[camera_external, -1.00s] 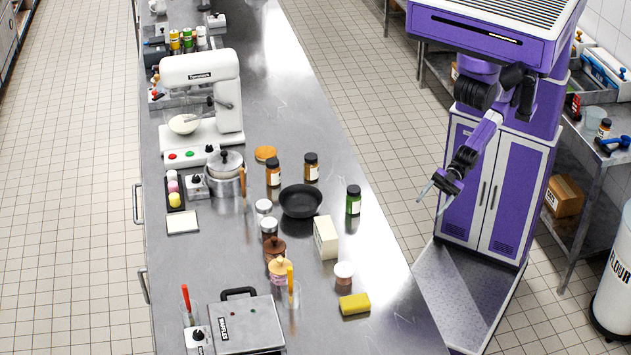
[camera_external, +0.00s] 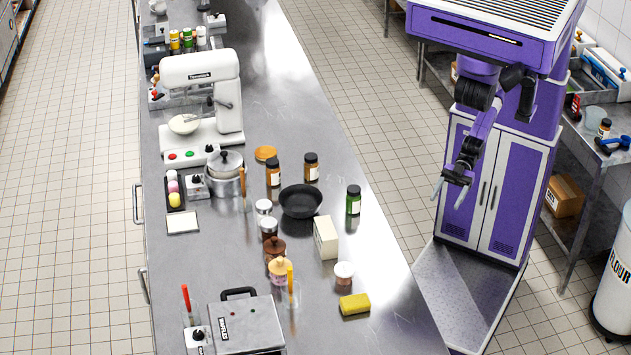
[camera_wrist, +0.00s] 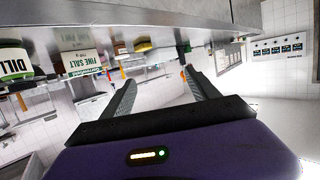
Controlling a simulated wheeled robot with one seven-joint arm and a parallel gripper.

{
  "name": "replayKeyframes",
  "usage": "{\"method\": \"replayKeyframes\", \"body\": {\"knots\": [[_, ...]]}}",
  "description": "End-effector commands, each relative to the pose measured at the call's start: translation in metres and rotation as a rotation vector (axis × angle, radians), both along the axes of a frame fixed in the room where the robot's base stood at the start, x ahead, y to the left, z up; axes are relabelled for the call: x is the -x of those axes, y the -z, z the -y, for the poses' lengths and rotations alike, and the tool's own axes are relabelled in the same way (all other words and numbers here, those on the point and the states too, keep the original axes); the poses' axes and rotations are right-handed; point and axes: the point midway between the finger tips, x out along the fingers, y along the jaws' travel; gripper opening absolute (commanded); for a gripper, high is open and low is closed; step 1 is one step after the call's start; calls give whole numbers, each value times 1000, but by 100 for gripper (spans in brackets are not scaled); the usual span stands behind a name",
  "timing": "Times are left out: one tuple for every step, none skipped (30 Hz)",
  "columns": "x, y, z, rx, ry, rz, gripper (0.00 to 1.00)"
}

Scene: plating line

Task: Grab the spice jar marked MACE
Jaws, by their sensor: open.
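No label reading MACE can be made out. Two amber jars with black lids, one on the left (camera_external: 273,173) and one on the right (camera_external: 311,168), stand upright behind the dark pan; their labels are too small to read. A green jar with a dark lid (camera_external: 353,200) stands right of the pan. In the wrist view a jar marked DILL (camera_wrist: 15,66) appears upside down at the left edge. My gripper (camera_external: 450,193) is open and empty, off the counter's right side and apart from every jar. Its two fingers also show in the wrist view (camera_wrist: 158,76).
Floor is free between counter and robot.

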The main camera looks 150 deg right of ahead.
Motion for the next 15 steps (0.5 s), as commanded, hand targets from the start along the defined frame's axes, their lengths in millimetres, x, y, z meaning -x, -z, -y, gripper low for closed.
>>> {"method": "replayKeyframes", "body": {"knots": [[0, 0, 0, 0, 0, 0, 69], [0, 0, 0, 0, 0, 0, 69], [0, 0, 0, 1, 0, 0, 69], [0, 0, 0, 3, 0, 1, 69], [-2, 0, 0, 11, 1, 2, 69], [-4, 1, 1, 28, 4, 6, 69], [-7, 2, 3, 50, 6, 10, 69], [-11, 4, 4, 79, 9, 14, 69], [-18, 6, 7, 133, 14, 21, 69], [-24, 9, 10, 181, 19, 24, 69], [-31, 11, 14, 238, 25, 28, 69], [-42, 15, 20, 325, 34, 31, 69], [-51, 17, 25, 396, 40, 31, 69], [-60, 20, 31, 470, 47, 29, 69], [-72, 23, 39, 569, 58, 23, 69]]}}
